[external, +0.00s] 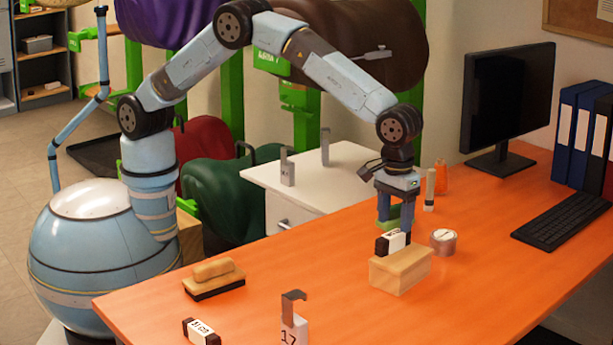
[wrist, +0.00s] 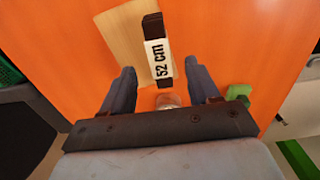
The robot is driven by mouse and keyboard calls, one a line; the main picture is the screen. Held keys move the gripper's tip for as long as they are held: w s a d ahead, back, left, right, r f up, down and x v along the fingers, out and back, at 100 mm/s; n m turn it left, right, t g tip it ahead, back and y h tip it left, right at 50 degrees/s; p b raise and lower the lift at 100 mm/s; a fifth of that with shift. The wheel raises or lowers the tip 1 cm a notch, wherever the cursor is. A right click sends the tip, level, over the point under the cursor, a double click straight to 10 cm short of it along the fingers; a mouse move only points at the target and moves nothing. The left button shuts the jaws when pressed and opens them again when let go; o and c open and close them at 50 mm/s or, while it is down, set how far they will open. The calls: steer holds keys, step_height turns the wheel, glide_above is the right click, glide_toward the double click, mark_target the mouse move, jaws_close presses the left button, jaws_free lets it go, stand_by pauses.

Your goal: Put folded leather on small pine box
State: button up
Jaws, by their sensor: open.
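The folded leather (external: 391,243) is a dark brown strip with a white label reading "52 cm" in the wrist view (wrist: 157,50). It lies on top of the small pine box (external: 400,271), near one edge of it; the box also shows in the wrist view (wrist: 122,38). My gripper (external: 396,228) is open just above the leather, pointing down. In the wrist view its two fingers (wrist: 160,68) stand apart on either side of the leather's near end, with visible gaps. Contact at the fingertips cannot be judged.
A round tin (external: 443,241) stands right of the box, with a green object (external: 387,223) behind. A second labelled dark strip (external: 201,332), a grey upright tool (external: 293,318) and a brush (external: 214,279) are at front left. The keyboard (external: 562,220) is at right.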

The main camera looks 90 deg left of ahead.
mark_target(390, 230)
steer(key=s+a+r+m+t, duration=0.1)
steer(key=s+a+r, duration=0.1)
steer(key=a+r, duration=0.6)
steer(key=s+a+r, duration=0.1)
steer(key=a+r, duration=0.3)
steer(key=r, duration=0.7)
steer(key=s+a+r+m+t+h, duration=0.1)
steer(key=s+a+r+m, duration=0.2)
steer(key=s+a+r, duration=0.95)
steer(key=s+a+r+m+t, duration=0.1)
steer(key=s+a+m+t, duration=0.1)
steer(key=s+a, duration=1.1)
steer(key=s+a+f+m, duration=0.1)
steer(key=s+a+f, duration=0.1)
steer(key=s, duration=0.6)
steer(key=s+a+f+m+t+y, duration=0.1)
steer(key=s+a+f+m, duration=0.1)
steer(key=s, duration=0.7)
steer(key=shift+s+a+f+t, duration=0.25)
steer(key=shift+a+f, duration=0.2)
steer(key=shift+f, duration=0.25)
